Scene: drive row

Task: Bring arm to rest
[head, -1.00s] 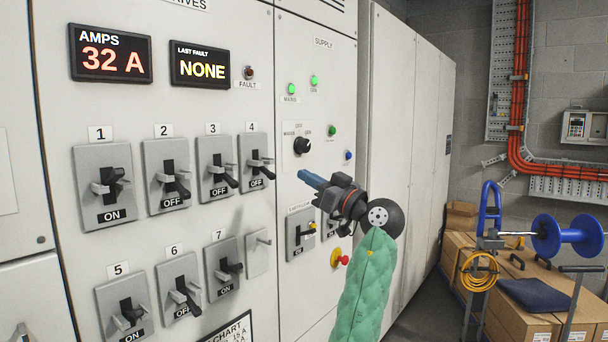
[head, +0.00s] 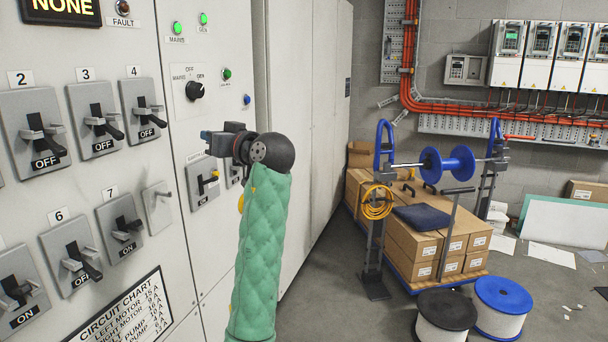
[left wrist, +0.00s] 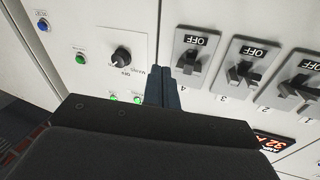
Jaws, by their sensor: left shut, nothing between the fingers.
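My left gripper (head: 207,136) is at the end of my green-sleeved arm, raised in front of the supply panel in the head view. Its fingers point left, towards the cabinet, and are partly hidden by the gripper body. In the left wrist view the blue fingers (left wrist: 163,84) are together with nothing between them. Behind them are the cabinet face, the mode knob (left wrist: 121,56) and switch 4 (left wrist: 190,58), seen upside down. No contact with a switch shows. My right gripper is not in view.
The cabinet bears switch 2 (head: 37,127), switch 3 (head: 98,122) and switch 7 (head: 123,225), plus a mode knob (head: 195,91). Boxes on a blue pallet (head: 440,284), a cable reel stand (head: 376,225) and two spools (head: 502,308) stand to the right. Grey floor shows between cabinet and boxes.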

